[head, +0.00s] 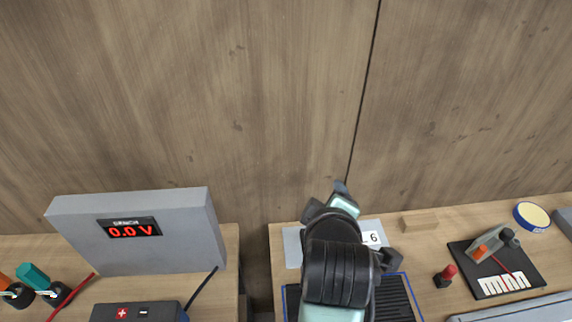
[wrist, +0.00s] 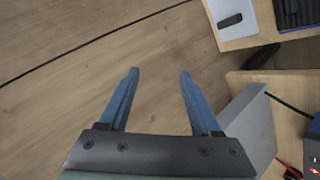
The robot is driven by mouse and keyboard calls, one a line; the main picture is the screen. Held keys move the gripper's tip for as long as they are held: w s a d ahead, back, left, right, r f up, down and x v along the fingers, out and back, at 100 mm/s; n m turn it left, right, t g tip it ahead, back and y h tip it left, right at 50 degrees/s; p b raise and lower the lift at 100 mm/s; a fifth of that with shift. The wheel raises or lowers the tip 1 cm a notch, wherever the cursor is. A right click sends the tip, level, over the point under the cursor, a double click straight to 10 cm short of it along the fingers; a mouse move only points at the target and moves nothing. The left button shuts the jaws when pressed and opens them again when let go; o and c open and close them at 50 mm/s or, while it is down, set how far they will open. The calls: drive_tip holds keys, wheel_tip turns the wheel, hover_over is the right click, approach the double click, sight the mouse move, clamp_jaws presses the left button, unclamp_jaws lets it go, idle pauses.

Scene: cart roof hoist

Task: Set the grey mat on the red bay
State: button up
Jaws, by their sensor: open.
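My gripper (wrist: 158,71) is open and empty in the wrist view, its two blue fingers pointing at the bare wooden wall. In the head view my arm stands in front of the right bench and hides part of it. I cannot tell for certain which thing is the grey mat. A long grey slab (head: 520,311) lies at the lower right edge, cut off by the frame. A light grey plate (head: 292,247) with a label "6" lies behind my arm; it also shows in the wrist view (wrist: 218,12). No red bay is clearly visible.
A black ribbed, blue-edged tray (head: 397,300) is partly hidden by my arm. A grey meter box (head: 160,255) reading 0.0 V stands left, across a gap between benches. A wooden block (head: 420,222), red-topped peg (head: 446,275), black board (head: 515,262) and tape roll (head: 531,215) are right.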

drive_tip(key=a+r+m+t, duration=0.25)
drive_tip(key=r+t, duration=0.25)
drive_tip(key=r, duration=0.9)
drive_tip(key=a+r+m+t, duration=0.2)
drive_tip(key=r+m+t, duration=0.2)
drive_tip(key=r, duration=0.9)
drive_tip(key=s+a+r+m+t, duration=0.1)
drive_tip(key=s+r+m+t, duration=0.1)
drive_tip(key=s+r, duration=0.4)
drive_tip(key=s+a+r+m+t+y, duration=0.1)
drive_tip(key=s+r+t, duration=0.4)
drive_tip(key=r, duration=0.6)
drive_tip(key=shift+s+a+m, duration=0.45)
drive_tip(key=shift+a+m, duration=0.3)
drive_tip(key=shift+m, duration=0.2)
drive_tip(key=shift+r, duration=0.1)
